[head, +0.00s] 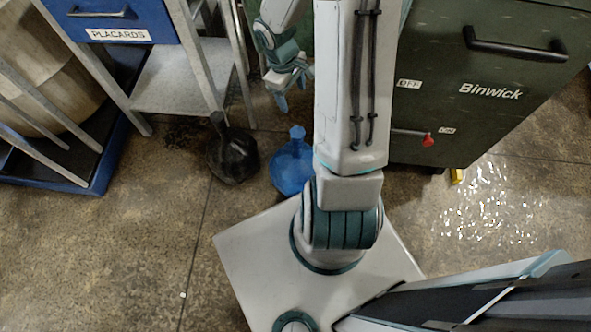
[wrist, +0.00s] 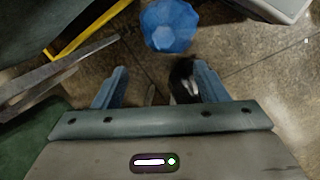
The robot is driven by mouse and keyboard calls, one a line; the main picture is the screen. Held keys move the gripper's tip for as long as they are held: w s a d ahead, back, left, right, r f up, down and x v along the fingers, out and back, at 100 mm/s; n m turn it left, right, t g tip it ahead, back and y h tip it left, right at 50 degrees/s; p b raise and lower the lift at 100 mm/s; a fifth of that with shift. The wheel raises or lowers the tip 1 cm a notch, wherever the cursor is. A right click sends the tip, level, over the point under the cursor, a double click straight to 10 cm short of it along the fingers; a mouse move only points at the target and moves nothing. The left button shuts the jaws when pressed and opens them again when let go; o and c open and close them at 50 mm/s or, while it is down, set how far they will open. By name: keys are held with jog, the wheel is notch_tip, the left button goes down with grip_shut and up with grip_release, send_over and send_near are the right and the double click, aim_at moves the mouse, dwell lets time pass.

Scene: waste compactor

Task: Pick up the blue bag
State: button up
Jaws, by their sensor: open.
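The blue bag (head: 292,168) sits on the floor, just left of my arm's lower column, with its tied neck pointing up. In the wrist view the blue bag (wrist: 170,25) is at the top centre, beyond the fingertips and apart from them. My gripper (head: 281,98) hangs in the air behind and above the blue bag. In the wrist view my gripper (wrist: 160,84) is open, with its two blue fingers spread and nothing held.
A black bag (head: 232,157) lies on the floor left of the blue bag; its dark shape shows partly by the right finger in the wrist view (wrist: 182,78). A metal table (head: 180,80) with a blue drawer stands left. The green Binwick compactor (head: 490,85) stands right. Floor at front left is clear.

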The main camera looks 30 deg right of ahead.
aim_at(296, 132)
jog(key=shift+n+y, duration=0.4)
jog(key=shift+n, duration=0.2)
jog(key=f+b, duration=0.2)
jog(key=f, duration=0.3)
jog(key=f+b, duration=0.2)
jog(key=f, duration=0.4)
jog(key=d+f+b, duration=0.1)
jog(key=f+b, duration=0.1)
jog(key=f, duration=0.4)
jog(key=shift+s+d+f+b, duration=0.1)
jog(key=shift+s+f+b, duration=0.05)
jog(key=shift+f+b, duration=0.7)
jog(key=shift+s+d+f+b, duration=0.1)
jog(key=shift+f+b, duration=0.45)
jog(key=shift+f, duration=0.65)
jog(key=shift+s+d+f+b, duration=0.1)
jog(key=shift+s+f+b, duration=0.05)
jog(key=shift+f+b, duration=0.7)
jog(key=shift+f, duration=0.1)
grip_shut()
